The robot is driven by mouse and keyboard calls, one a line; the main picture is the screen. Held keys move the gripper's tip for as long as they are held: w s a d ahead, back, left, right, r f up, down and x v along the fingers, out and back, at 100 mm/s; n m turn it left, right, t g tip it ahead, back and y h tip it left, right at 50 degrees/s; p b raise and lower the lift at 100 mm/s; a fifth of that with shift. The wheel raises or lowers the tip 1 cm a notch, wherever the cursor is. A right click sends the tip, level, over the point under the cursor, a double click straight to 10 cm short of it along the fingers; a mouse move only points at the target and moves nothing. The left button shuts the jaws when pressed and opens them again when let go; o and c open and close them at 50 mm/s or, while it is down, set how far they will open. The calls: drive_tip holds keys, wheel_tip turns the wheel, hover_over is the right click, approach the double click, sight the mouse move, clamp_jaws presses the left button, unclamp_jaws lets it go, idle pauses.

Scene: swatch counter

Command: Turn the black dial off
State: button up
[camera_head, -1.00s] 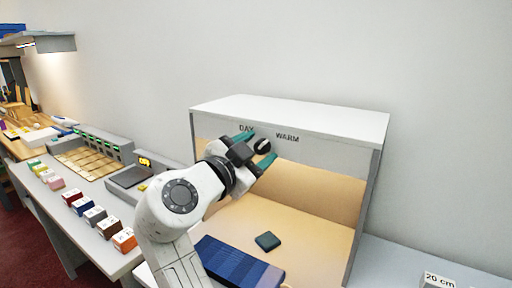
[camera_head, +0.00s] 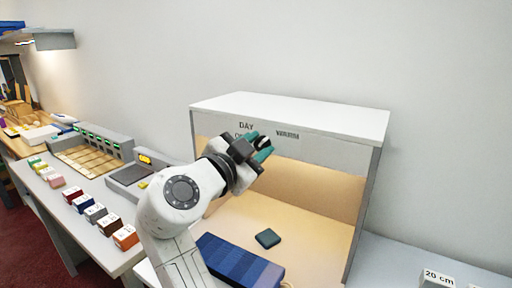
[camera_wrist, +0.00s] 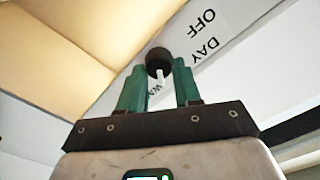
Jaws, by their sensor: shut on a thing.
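The black dial (camera_wrist: 158,58) is on the front panel of the light booth (camera_head: 328,152). In the wrist view it sits between my two green fingertips, and its white pointer extends toward the partly hidden WARM label. The OFF label (camera_wrist: 196,24) and DAY label (camera_wrist: 206,50) show to its right there. My gripper (camera_head: 262,144) is shut on the dial; it also shows in the wrist view (camera_wrist: 159,67). In the head view the fingers cover most of the dial, and the OFF label is mostly hidden behind a finger.
A small dark tile (camera_head: 267,238) and a blue swatch strip (camera_head: 237,262) lie on the booth floor below my arm. Several coloured blocks (camera_head: 95,213) line the counter at left. A block marked 20 cm (camera_head: 437,279) is at lower right.

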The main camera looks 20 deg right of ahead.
drive_tip(key=n, duration=0.3)
drive_tip(key=shift+r+n, duration=0.1)
drive_tip(key=shift+n, duration=0.3)
drive_tip(key=n+p, duration=0.1)
drive_tip(key=n, duration=0.2)
drive_tip(key=shift+w+a+n, duration=0.1)
drive_tip(key=shift+w+n, duration=0.05)
drive_tip(key=shift+n, duration=0.15)
drive_tip(key=n+p, duration=0.2)
drive_tip(key=n, duration=0.1)
drive_tip(key=shift+w+r+n, duration=0.1)
drive_tip(key=shift+n, duration=0.2)
drive_tip(key=n+p, duration=0.2)
drive_tip(key=n, duration=0.1)
drive_tip(key=shift+a+n, duration=0.15)
drive_tip(key=shift+n, duration=0.15)
drive_tip(key=n+p, duration=0.5)
drive_tip(key=n, duration=0.1)
drive_tip(key=shift+w+p, duration=0.15)
drive_tip(key=shift+p, duration=0.15)
drive_tip(key=shift+a+f+n+p, duration=0.1)
drive_tip(key=shift+f+n+p, duration=0.1)
drive_tip(key=shift+n+p, duration=0.75)
drive_tip(key=shift+f+n+p, duration=0.2)
drive_tip(key=shift+n+p, duration=0.5)
drive_tip(key=shift+n, duration=0.45)
drive_tip(key=o, duration=1)
drive_tip(key=shift+f, duration=0.1)
